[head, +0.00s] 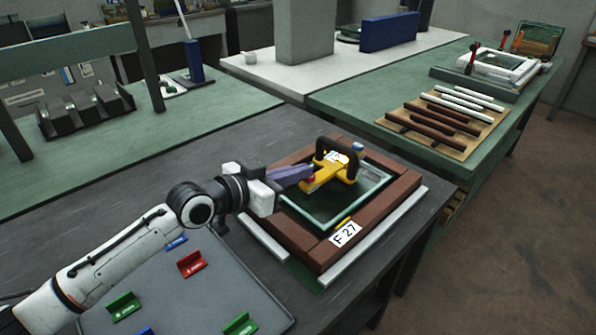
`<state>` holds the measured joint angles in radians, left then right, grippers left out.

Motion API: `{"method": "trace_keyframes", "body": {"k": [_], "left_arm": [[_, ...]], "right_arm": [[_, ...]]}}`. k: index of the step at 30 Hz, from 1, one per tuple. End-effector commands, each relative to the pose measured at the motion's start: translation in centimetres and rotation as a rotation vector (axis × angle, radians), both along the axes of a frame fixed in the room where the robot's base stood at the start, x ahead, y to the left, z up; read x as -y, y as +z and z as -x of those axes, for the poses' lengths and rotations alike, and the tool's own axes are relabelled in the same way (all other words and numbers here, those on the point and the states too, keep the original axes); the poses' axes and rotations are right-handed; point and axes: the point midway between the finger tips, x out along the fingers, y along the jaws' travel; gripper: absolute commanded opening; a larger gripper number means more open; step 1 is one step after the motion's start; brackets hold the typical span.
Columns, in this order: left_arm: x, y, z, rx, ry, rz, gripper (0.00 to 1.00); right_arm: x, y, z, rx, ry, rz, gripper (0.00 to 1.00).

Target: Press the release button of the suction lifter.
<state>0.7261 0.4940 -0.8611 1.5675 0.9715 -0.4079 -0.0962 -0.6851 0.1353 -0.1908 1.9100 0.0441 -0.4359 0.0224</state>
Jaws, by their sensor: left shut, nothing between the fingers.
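The suction lifter (328,178) is yellow with a black arched handle. It sits on the glass pane inside a brown wooden frame (389,200) labelled F 27. A small red part, likely the release button (309,181), shows at the lifter's left end. My left gripper (311,173) comes in from the left with its purple-grey fingers shut and empty. Its fingertips are at the red part; whether they touch it I cannot tell. My right gripper is not in view.
A grey tray (190,315) with red, green and blue pieces lies at front left. White strips flank the frame. A green bench (345,95) at the back right holds a board of brown and white bars (440,130). Bare dark tabletop lies left of the frame.

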Motion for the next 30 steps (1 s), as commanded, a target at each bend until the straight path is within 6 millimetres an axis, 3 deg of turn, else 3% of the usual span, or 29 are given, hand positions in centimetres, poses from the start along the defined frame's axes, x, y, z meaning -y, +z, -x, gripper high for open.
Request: {"method": "trace_keyframes", "body": {"k": [5,12,22,26,30], "left_arm": [[0.0,-0.2,0.0,-0.001,0.000,0.001,0.00],[0.0,-2.6,0.0,-0.001,0.000,0.000,0.00],[0.0,-2.9,0.2,-0.012,-0.001,-0.008,0.00],[-0.1,-2.1,0.2,-0.013,-0.001,-0.007,0.00],[-0.2,0.4,0.2,-0.006,0.001,-0.004,0.00]], "right_arm": [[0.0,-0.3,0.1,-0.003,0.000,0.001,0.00],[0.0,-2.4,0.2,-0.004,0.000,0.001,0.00],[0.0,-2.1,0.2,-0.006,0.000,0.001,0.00],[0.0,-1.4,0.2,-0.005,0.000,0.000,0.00],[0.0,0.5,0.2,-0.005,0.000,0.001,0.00]]}}
